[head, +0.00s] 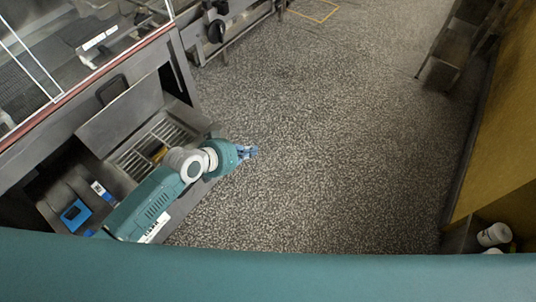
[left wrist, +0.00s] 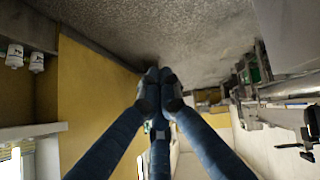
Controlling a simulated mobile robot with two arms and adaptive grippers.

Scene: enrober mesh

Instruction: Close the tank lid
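The tank lid (head: 120,112) is a grey metal panel with a black handle, raised and tilted back at the left of the head view. Below it the tank (head: 168,132) is open, showing a metal grate inside; my left arm hides part of it. My left gripper (head: 252,151) has dark blue fingers and is past the tank's right side, over the floor, apart from the lid. In the left wrist view the fingertips (left wrist: 160,76) meet with nothing seen between them. My right gripper is not in view.
A glass-sided machine with a red-brown edge (head: 88,75) stands behind the lid. A blue device (head: 75,215) is by the tank's front left. A yellow wall (head: 505,120) and white containers (head: 494,234) are at the right. The speckled floor (head: 330,130) between is clear.

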